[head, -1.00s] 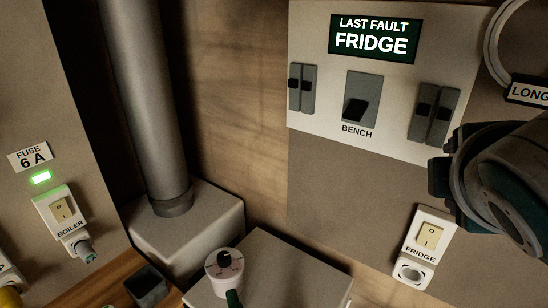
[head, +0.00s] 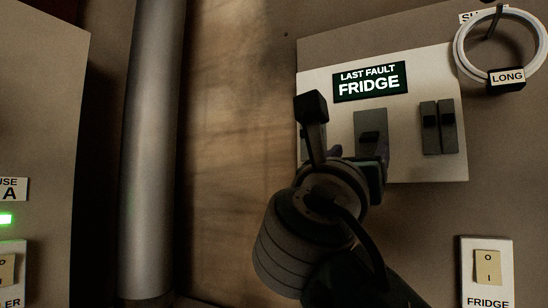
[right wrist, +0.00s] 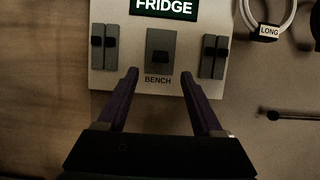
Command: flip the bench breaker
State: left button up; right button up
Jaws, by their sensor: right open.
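The bench breaker (head: 370,120) is a grey plate with a dark toggle, in the middle of a pale panel (head: 440,172). Part of it and its label are hidden by my right arm in the head view. In the right wrist view the breaker (right wrist: 160,40) shows whole, its toggle in the lower part above the word BENCH. My right gripper (right wrist: 160,75) is open and empty. Its two purple fingers point at the panel, one to each side, just below the breaker. I cannot tell whether they touch the panel. My left gripper is not in view.
A sign (head: 370,82) reads LAST FAULT FRIDGE. Paired narrow breakers (head: 439,127) flank the bench one. A white ring with a LONG tag (head: 507,79) hangs at upper right. A fridge switch (head: 487,268) is below right. A grey pipe (head: 152,150) stands left.

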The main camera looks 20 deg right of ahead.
aim_at(367, 138)
jog(key=x, duration=0.8)
jog(key=shift+w+d+p, duration=0.15)
jog(key=shift+d+p, duration=0.1)
jog(key=shift+p, duration=0.05)
jog(key=shift+c, duration=0.2)
grip_shut()
